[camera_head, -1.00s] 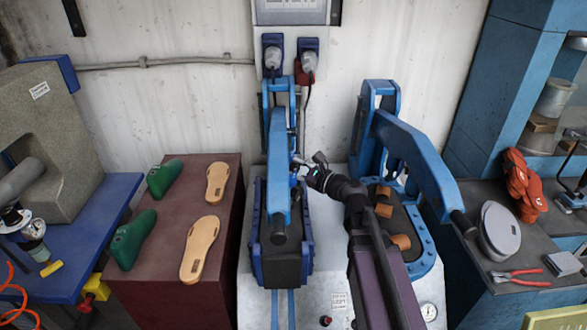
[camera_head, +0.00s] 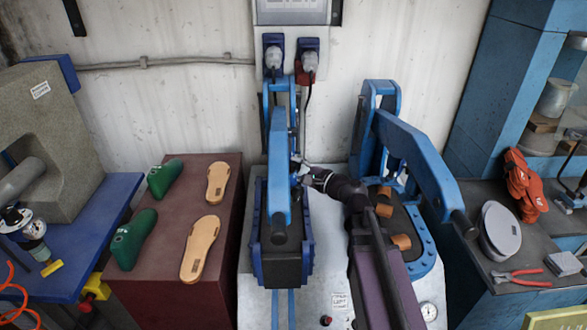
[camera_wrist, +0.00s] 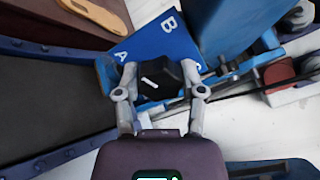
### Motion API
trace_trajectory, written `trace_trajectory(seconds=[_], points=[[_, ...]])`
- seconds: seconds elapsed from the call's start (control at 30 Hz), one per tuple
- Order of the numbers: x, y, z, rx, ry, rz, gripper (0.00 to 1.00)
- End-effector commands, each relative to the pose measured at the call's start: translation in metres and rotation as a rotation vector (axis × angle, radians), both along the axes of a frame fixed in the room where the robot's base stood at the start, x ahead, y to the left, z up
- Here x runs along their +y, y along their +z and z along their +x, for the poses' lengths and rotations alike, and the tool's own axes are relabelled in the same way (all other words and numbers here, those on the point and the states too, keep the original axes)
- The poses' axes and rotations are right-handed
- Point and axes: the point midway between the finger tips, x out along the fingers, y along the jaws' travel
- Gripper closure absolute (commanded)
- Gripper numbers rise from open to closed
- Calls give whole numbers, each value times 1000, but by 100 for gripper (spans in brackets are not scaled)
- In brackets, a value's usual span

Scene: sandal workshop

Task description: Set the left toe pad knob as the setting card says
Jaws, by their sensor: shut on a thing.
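The knob (camera_wrist: 154,80) is black with a white pointer mark, in the middle of the wrist view. It sits on a blue dial plate (camera_wrist: 165,40) with letters A and B; a third letter at the right is partly hidden by a finger. The mark lies slantwise; I cannot tell which letter it points to. My gripper (camera_wrist: 160,88) is shut on the knob, one finger on each side. In the head view my gripper (camera_head: 303,172) is at the right side of the left blue press arm (camera_head: 279,170), and the knob is hard to make out. I see no readable setting card.
The right blue press arm (camera_head: 415,155) stands close to my arm's right. A maroon bench (camera_head: 165,240) with tan soles and green lasts is at the left. A small white label (camera_head: 339,300) on the machine front is too small to read in full.

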Motion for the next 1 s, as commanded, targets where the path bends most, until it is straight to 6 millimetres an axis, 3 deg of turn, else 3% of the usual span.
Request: trace_trajectory(seconds=[0.43,0.47,0.57,1.0], points=[[0,-1,-1,-11,0,-12,96],[0,0,-1,-11,0,-12,45],[0,0,-1,-12,0,-11,16],[-1,0,0,-11,-1,-10,13]])
